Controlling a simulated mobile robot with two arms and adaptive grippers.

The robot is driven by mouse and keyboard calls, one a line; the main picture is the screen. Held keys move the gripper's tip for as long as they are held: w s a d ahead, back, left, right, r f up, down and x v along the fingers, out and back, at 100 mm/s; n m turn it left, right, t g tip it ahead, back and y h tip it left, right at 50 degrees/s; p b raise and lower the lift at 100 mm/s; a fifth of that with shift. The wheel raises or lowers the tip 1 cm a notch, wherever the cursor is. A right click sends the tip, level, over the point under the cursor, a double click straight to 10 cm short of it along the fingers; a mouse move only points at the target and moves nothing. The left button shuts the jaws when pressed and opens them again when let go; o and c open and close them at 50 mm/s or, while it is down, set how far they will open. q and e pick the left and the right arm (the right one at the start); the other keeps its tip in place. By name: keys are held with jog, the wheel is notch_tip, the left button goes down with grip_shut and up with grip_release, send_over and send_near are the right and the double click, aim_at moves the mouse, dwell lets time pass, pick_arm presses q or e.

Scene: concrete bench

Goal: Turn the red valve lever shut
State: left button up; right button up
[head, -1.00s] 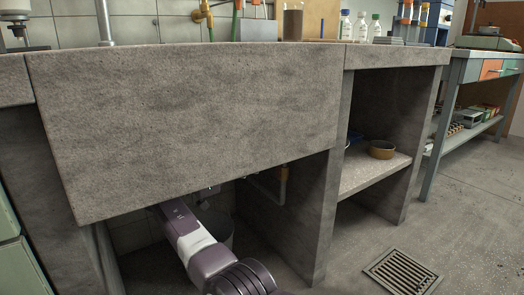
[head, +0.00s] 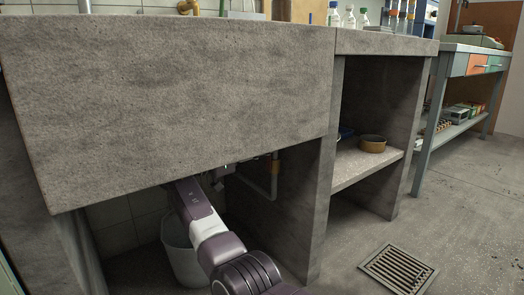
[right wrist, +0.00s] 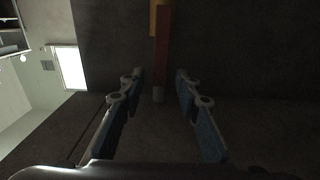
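The red valve lever (right wrist: 161,55) shows in the right wrist view as a dim reddish bar. It runs down from a yellow part at the top edge to a greyish tip. My right gripper (right wrist: 160,78) is open, with one finger on each side of the lever's lower end in the picture. There is a visible gap on both sides, and I see no contact; depth is hard to judge in the dark. In the head view a small reddish part of the valve (head: 275,163) shows under the bench, above a pale pipe. My right gripper is mostly hidden there by the bench front. My left gripper is out of view.
The concrete bench front (head: 180,95) hangs low over my right arm. A pale bent pipe (head: 273,185) and a grey bucket (head: 182,262) are under it. A concrete side wall (head: 307,205) stands right of the pipe. A floor drain (head: 398,270) lies at the right.

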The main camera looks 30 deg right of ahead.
grip_shut()
dwell(0.3)
